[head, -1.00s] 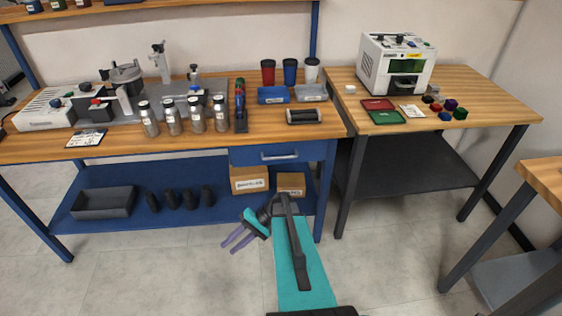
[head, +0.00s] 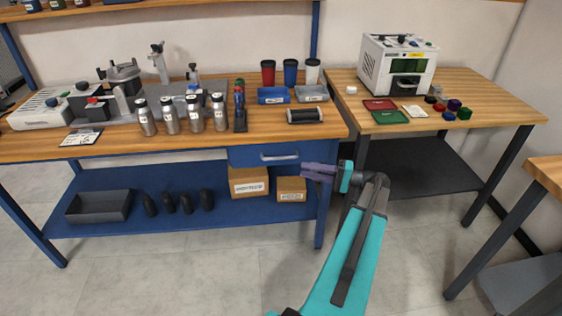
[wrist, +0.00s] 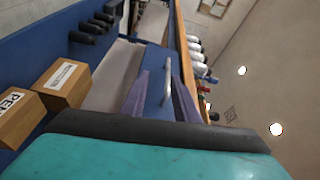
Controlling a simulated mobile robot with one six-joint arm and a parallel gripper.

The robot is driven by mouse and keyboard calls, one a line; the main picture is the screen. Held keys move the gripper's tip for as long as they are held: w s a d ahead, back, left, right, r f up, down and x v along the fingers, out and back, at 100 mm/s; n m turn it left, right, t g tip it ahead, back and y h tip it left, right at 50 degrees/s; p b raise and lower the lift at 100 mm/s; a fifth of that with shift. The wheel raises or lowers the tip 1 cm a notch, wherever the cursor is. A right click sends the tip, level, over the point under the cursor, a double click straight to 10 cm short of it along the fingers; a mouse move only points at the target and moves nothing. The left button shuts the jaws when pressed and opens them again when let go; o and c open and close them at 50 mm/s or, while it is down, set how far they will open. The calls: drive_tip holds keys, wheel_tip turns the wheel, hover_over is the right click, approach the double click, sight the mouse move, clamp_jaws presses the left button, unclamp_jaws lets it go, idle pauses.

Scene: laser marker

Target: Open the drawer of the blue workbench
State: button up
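The blue workbench (head: 322,200) has a blue drawer (head: 243,156) under its wooden top, flush with the frame and looking shut. Its silver bar handle (head: 279,156) runs across the drawer front. In the wrist view, turned on its side, the handle (wrist: 168,82) shows between my two purple fingers. My gripper (head: 304,171) is just right of the drawer and slightly below handle height in the head view. My gripper (wrist: 160,78) is open with an empty gap between its fingers. It appears short of the handle; the exact distance is hard to tell.
Two cardboard boxes (head: 249,182) (head: 291,189) and a dark bin (head: 98,206) are on the lower shelf. A second table (head: 490,105) with a white machine (head: 397,65) is at the right.

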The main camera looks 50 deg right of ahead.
sight(281, 158)
drive_tip(key=shift+s+d+r+t, duration=0.3)
drive_tip(key=shift+s+d+r, duration=0.5)
drive_tip(key=shift+s+d, duration=0.25)
drive_tip(key=shift+w, duration=0.2)
drive_tip(key=x, duration=1.3)
drive_tip(key=shift+w, duration=0.35)
